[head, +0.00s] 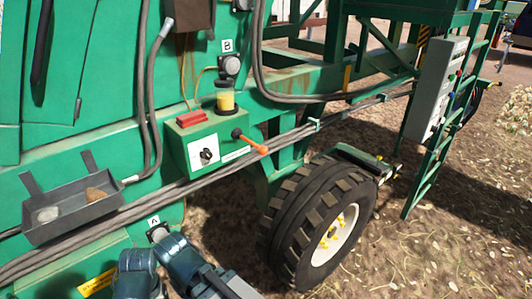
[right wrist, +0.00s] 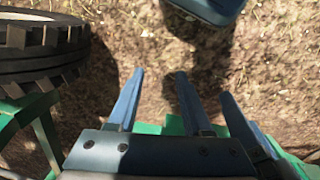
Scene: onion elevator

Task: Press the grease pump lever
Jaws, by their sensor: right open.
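The grease pump is a green box (head: 200,147) on the side of the green machine, with a jar of yellow grease (head: 225,100) on top. Its lever (head: 252,145) has a black pivot and an orange handle that slants down to the right. Blue-grey arm links of mine show at the bottom of the head view, below the pump and apart from the lever. My right gripper (right wrist: 158,76) is open and empty in the right wrist view, over bare ground, with no lever between its fingers. My left gripper is not seen.
A large black tyre (head: 297,215) stands right of the pump and also shows in the right wrist view (right wrist: 40,55). Grey hoses (head: 100,225) run below the box. A grey tray (head: 75,212) hangs at left. A grey cabinet (head: 438,88) and green ladder (head: 427,185) stand at right.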

